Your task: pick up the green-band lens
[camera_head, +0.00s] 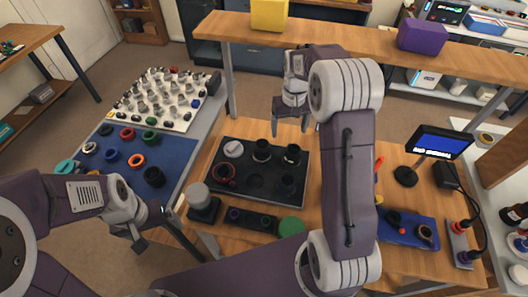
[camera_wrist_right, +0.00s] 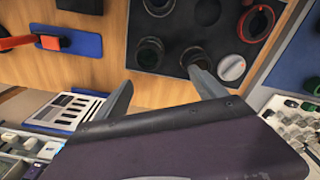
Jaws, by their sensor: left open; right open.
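On the blue mat (camera_head: 170,151) at the left lies a dark round piece with a green band (camera_head: 149,136), possibly the green-band lens. The black tray (camera_head: 215,203) on the middle table holds dark lenses (camera_head: 261,151), with no green band discernible on them. Two dark lenses (camera_wrist_right: 149,54) also show in the right wrist view. My right gripper (camera_head: 290,124) is open and empty, over the tray's far edge; its fingers (camera_wrist_right: 162,88) are spread in the wrist view. My left gripper (camera_head: 153,230) is open and empty, low at the left, off the table's left edge.
A white board of small parts (camera_head: 155,100) stands beyond the blue mat. A green disc (camera_head: 291,226), a grey-capped jar (camera_head: 199,194) and a small screen (camera_head: 438,142) stand on the middle table. A raised wooden shelf (camera_head: 340,45) spans the back.

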